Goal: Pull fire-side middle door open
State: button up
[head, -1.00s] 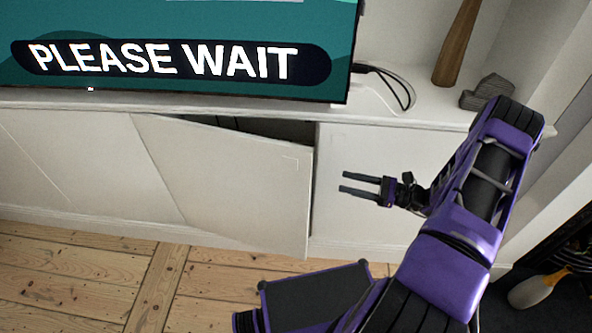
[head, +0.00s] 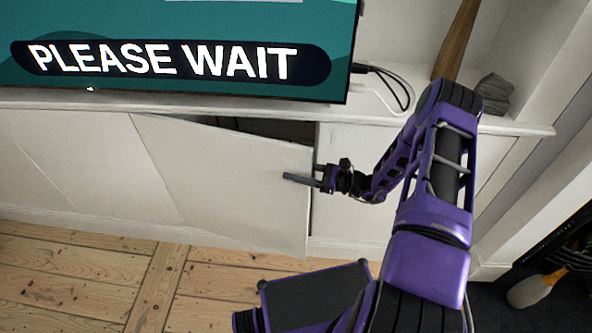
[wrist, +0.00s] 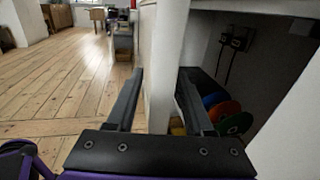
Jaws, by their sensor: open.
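The white middle door (head: 225,185) of the low cabinet stands partly open in the head view, its right edge swung out from the cabinet front. A dark gap shows above its top edge. My gripper (head: 289,177) is at that free right edge, about a third of the way down the door. In the wrist view, the door's edge (wrist: 163,75) stands upright between my two dark, open fingers. One finger is on the outer side and one on the inner side. I cannot tell whether either finger touches the door.
A television (head: 180,45) stands on the cabinet top (head: 150,104). Coloured round discs (wrist: 228,115) lie inside the cabinet in the wrist view. The floorboards (head: 75,265) in front of the door are clear. A white-and-orange object (head: 535,290) is at lower right.

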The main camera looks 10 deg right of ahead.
grip_shut()
dwell(1.4)
